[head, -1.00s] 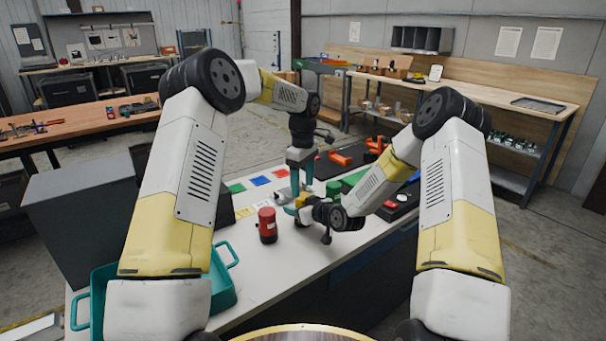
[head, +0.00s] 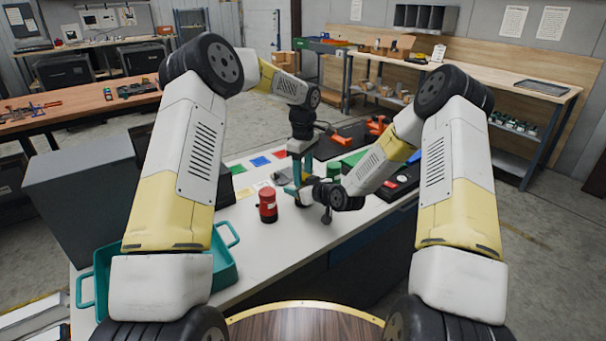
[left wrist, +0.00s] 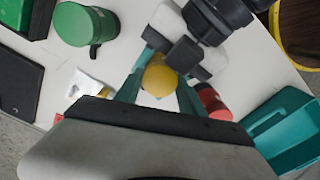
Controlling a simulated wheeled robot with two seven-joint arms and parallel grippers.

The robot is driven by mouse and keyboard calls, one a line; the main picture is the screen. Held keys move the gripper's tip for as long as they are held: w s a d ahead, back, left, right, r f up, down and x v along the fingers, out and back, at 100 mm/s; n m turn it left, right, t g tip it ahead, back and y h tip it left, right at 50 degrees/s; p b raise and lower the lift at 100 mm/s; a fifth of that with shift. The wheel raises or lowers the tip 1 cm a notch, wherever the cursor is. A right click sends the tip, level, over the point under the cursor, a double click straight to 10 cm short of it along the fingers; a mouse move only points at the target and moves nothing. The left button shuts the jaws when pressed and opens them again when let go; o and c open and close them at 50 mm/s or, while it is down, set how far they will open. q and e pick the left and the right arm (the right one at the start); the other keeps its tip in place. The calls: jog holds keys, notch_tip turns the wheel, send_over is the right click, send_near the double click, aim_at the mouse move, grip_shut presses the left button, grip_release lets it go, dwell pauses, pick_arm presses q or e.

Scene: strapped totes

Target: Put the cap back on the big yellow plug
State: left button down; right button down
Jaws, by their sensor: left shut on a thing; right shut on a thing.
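A yellow rounded piece (left wrist: 159,78) sits between the teal fingers of my left gripper (head: 297,178) in the left wrist view; I take it as part of the big yellow plug. My left gripper points down over the table and is shut on it. My right gripper (head: 302,195) comes in from the right, just below the left one, and is shut. Its black and white body (left wrist: 195,45) shows beside the yellow piece in the left wrist view. What it holds is mostly hidden. I cannot tell whether cap and plug touch.
A red cylinder (head: 267,206) stands close, left of the grippers. A green cylinder (head: 334,170) stands behind the right gripper. A teal tote (head: 228,268) is at the table's front left. Coloured squares (head: 258,162) lie behind. The front tabletop (head: 290,250) is clear.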

pick_arm(q)
jog(key=m, duration=0.9)
jog(key=shift+m, duration=0.3)
jog(key=c, duration=0.7)
grip_release()
jog(key=shift+r, duration=2.25)
